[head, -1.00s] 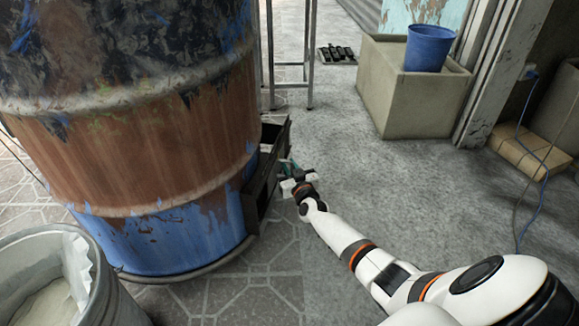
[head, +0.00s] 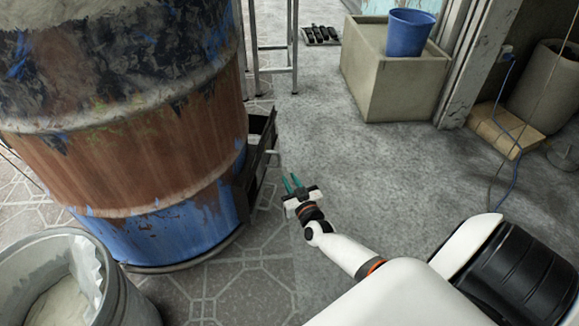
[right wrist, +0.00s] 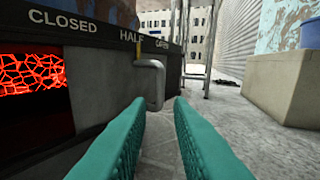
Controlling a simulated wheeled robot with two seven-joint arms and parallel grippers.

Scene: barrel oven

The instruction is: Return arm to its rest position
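The barrel oven (head: 130,165), rusty brown and blue, stands at the left of the head view. A dark metal vent frame (head: 262,165) sticks out from its lower right side. My right gripper (head: 291,182) is open and empty, apart from the handle and a little nearer to me. Its two teal fingers also show in the wrist view (right wrist: 159,108). My left gripper is not in view.
A grey metal bin (head: 122,300) stands at the lower left. A concrete planter box (head: 385,90) with a blue bucket (head: 409,33) is at the back right. A metal stand (head: 293,50) is behind the oven. The floor between the gripper and the planter is clear.

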